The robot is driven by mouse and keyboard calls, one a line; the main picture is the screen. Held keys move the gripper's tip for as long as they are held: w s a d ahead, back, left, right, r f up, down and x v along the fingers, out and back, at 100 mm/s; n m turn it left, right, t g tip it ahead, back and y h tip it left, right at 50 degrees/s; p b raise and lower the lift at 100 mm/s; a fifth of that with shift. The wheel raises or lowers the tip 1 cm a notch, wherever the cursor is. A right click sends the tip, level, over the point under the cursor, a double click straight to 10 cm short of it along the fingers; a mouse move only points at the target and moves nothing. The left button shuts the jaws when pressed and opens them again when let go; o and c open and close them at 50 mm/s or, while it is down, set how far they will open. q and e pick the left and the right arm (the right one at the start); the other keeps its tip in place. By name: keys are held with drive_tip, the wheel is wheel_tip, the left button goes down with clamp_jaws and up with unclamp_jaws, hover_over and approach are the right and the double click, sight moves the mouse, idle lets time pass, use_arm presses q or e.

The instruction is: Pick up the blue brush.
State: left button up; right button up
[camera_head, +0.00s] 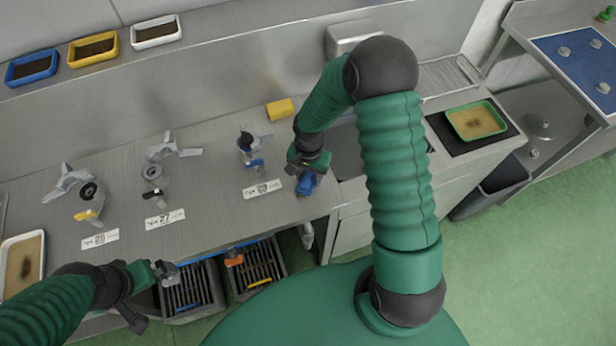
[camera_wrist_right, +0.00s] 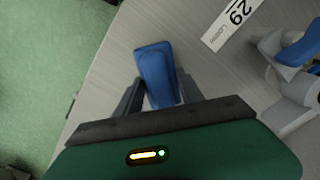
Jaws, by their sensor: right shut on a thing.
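The blue brush (camera_wrist_right: 156,72) is between the two fingers of my right gripper (camera_wrist_right: 162,98) in the right wrist view. In the head view the blue brush (camera_head: 306,184) shows just below my right gripper (camera_head: 308,170), over the metal counter near its front edge. My right gripper is shut on it. I cannot tell whether the brush touches the counter. My left gripper (camera_head: 160,272) is at the lower left in the head view, near the counter's front edge and the dark crates. Its finger gap is not clear.
Metal parts (camera_head: 78,190) with number cards stand along the counter (camera_head: 215,190). A yellow block (camera_head: 280,110) lies behind my right gripper. Dark crates (camera_head: 192,290) sit below the front edge. A green tray (camera_head: 476,120) is at the right, and small trays (camera_head: 92,48) line the back shelf.

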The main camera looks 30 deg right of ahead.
sight(308, 174)
drive_tip(key=shift+d+r, duration=0.1)
drive_tip(key=shift+r, duration=0.55)
drive_tip(key=shift+a+r+b, duration=0.2)
drive_tip(key=shift+r+b, duration=0.2)
drive_tip(key=shift+r, duration=0.75)
drive_tip(key=s+r+b, duration=0.1)
drive_tip(key=s+b, duration=0.7)
drive_tip(key=s, duration=0.8)
drive_tip(key=shift+r, duration=0.2)
